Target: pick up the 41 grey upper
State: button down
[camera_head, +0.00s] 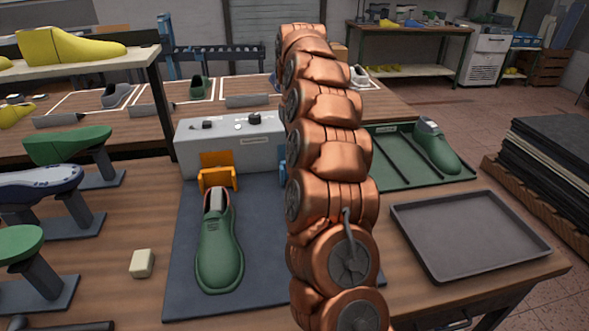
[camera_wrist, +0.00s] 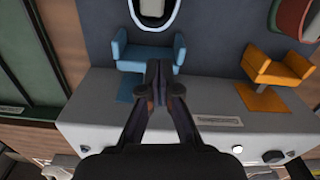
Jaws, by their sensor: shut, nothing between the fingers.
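In the head view a grey upper (camera_head: 117,95) sits at the back left in a white-outlined area of the far bench. A pale shoe (camera_head: 360,76) at the back is partly behind my arm. No size number is readable on either. In the wrist view my gripper (camera_wrist: 157,72) is shut and empty, in front of a blue holder (camera_wrist: 147,52) on a grey block (camera_wrist: 90,110). A shoe opening with a pale rim (camera_wrist: 154,12) shows at the top edge; most of that shoe is cut off. My gripper is hidden in the head view.
A green shoe (camera_head: 218,255) lies on a dark mat (camera_head: 180,270) by an orange holder (camera_head: 217,178). Another green shoe (camera_head: 436,150) is in a green tray (camera_head: 390,182). A grey tray (camera_head: 470,235) is empty.

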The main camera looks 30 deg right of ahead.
jog(key=shift+f+p, duration=1.05)
jog(key=shift+f, duration=4)
